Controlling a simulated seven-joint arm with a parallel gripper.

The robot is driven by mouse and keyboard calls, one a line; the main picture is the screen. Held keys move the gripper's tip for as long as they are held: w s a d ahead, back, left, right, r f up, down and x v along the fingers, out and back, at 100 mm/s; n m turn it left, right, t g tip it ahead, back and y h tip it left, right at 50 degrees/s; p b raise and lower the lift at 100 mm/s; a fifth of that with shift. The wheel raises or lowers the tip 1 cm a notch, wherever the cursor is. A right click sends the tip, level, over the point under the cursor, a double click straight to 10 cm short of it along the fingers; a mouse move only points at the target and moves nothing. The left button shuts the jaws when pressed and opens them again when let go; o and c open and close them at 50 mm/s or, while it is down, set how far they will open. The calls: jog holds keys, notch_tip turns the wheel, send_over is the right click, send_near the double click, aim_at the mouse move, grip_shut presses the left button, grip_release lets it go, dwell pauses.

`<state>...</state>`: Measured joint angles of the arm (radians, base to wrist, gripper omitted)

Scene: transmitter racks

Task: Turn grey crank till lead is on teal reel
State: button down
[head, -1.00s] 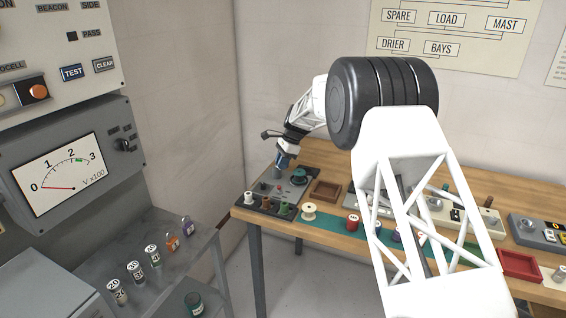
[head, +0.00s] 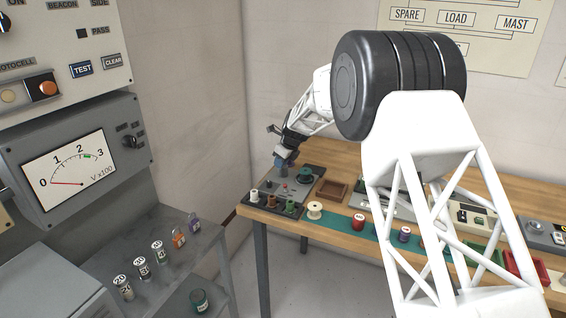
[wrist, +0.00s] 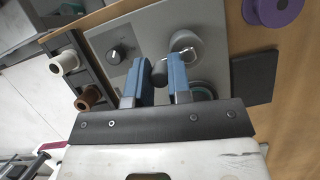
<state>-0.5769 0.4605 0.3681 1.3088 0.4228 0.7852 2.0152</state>
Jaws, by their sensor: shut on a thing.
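The teal reel (head: 305,174) sits on a grey winder plate (head: 315,187) at the far left of the bench. In the wrist view only part of the teal reel (wrist: 204,88) shows, behind my right finger. My gripper (wrist: 157,70) points down at the plate, its blue fingers shut on the grey crank's handle (wrist: 160,74). A round grey post (wrist: 184,41) stands just beyond it. In the head view my gripper (head: 284,164) is small, left of the teal reel. The lead cannot be made out in either view.
A black dial knob (wrist: 114,56) is on the plate left of the fingers. White (wrist: 65,62) and brown (wrist: 90,97) spools stand on a dark rack along the edge. A purple reel (wrist: 275,8) and a dark square pad (wrist: 258,77) lie to the right.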

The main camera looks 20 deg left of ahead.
jog(key=shift+a+m+t, duration=0.2)
jog(key=shift+m+t, duration=0.1)
jog(key=shift+m, duration=0.5)
jog(key=c, duration=1.1)
grip_release()
jog(key=shift+o, duration=0.2)
jog(key=shift+r, duration=0.1)
jog(key=v, duration=0.7)
jog(key=shift+r, duration=0.35)
jog(key=shift+s, duration=0.1)
jog(key=shift+d, duration=0.1)
